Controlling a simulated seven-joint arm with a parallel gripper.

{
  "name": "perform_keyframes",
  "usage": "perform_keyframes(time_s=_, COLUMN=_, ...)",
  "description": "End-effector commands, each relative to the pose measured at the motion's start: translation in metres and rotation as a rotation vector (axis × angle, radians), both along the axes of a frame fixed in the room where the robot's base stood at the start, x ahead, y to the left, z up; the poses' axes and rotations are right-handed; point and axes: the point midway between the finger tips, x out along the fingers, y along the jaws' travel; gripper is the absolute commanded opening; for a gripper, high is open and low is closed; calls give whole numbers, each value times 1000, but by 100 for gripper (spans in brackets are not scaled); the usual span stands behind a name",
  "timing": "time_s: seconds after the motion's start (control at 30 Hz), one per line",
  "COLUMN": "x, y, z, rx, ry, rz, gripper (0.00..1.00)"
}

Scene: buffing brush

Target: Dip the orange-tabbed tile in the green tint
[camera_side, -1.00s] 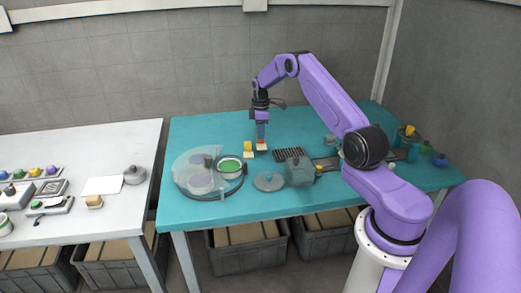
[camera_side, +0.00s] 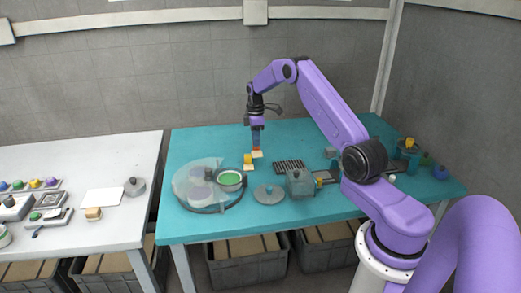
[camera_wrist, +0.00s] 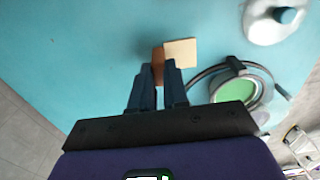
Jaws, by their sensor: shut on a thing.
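My gripper (camera_side: 257,143) is shut on the orange tab of a tile with a pale cream plate (camera_side: 257,154), held a little above the teal table. In the wrist view, the fingers of my gripper (camera_wrist: 156,72) close on the orange tab, and the pale plate (camera_wrist: 181,53) sticks out beyond them to the right. The green tint (camera_side: 230,179) fills an uncovered round dish on a round carousel, left of and nearer the camera than my gripper. The green tint also shows in the wrist view (camera_wrist: 238,91), right of the fingers.
A clear cover (camera_side: 196,175) spans part of the carousel. A grey knobbed lid (camera_side: 269,195), a grey box (camera_side: 300,184) and a dark slotted rack (camera_side: 289,167) lie to the right.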

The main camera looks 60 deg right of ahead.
Motion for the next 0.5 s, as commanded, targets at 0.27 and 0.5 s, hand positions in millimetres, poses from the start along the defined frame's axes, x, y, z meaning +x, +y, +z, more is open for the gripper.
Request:
perform_keyframes(time_s=0.27, x=15, y=98, z=22, rx=0, ry=0, rz=205, gripper=0)
perform_keyframes(time_s=0.5, x=13, y=154, z=33, rx=0, ry=0, rz=326, gripper=0)
